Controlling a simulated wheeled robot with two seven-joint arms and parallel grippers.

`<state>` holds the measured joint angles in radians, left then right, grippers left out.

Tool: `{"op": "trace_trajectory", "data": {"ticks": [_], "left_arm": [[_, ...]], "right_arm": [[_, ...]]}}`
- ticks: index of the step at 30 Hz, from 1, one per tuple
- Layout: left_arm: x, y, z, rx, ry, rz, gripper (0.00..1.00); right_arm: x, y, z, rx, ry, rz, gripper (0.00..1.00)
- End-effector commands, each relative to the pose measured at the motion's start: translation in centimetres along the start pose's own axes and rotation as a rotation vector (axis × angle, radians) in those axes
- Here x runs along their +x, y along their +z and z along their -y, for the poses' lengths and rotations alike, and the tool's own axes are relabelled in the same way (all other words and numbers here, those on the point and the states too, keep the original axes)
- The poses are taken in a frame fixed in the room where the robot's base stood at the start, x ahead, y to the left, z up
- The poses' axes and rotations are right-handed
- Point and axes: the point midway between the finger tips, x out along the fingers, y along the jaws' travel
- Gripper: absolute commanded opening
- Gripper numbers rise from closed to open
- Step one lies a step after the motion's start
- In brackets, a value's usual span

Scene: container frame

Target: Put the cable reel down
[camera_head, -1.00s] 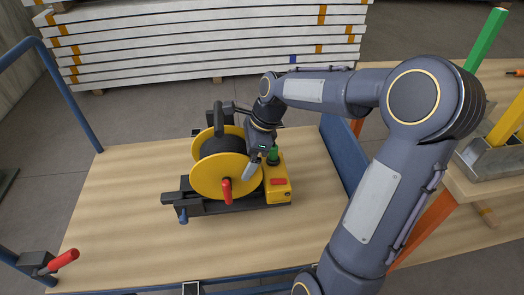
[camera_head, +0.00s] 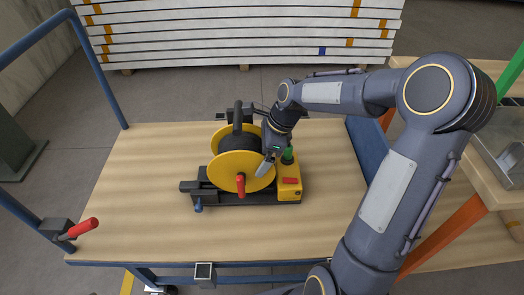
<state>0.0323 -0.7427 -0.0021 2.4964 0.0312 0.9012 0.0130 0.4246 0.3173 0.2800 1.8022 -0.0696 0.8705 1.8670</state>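The cable reel (camera_head: 240,171) has yellow flanges, a black drum, a red crank grip and a black handle on top. It sits upright in a black base frame (camera_head: 235,197) with a yellow box (camera_head: 290,182) on its right; the base appears to rest on the wooden cart deck (camera_head: 140,170). My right gripper (camera_head: 267,165) reaches in from the right, over the right side of the reel. One grey finger shows close against the yellow flange; the other is hidden, so I cannot tell whether it grips anything. My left gripper is out of view.
The cart has a blue tube rail (camera_head: 95,60) at left and a blue side panel (camera_head: 371,150) at right. A red-gripped lever (camera_head: 80,229) stands at the front left corner. Stacked white panels (camera_head: 240,30) lie behind. The deck left of the reel is clear.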

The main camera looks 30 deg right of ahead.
Motion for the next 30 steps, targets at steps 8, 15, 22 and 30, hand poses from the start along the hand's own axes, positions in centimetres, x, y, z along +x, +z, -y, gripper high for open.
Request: {"op": "trace_trajectory", "data": {"ticks": [8, 15, 22, 30], "left_arm": [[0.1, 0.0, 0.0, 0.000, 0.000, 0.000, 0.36], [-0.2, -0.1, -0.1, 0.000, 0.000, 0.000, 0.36], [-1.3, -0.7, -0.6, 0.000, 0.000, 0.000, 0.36], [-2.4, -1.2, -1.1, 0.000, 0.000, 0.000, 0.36]], "right_arm": [[0.3, -0.1, 0.0, 0.001, 0.001, 0.000, 1.00], [-0.5, 0.1, 0.0, 0.000, -0.002, 0.000, 1.00], [-5.0, 0.1, 0.1, 0.001, -0.005, -0.001, 1.00], [-10.2, 0.1, 0.0, 0.000, -0.002, 0.000, 1.00]]}}
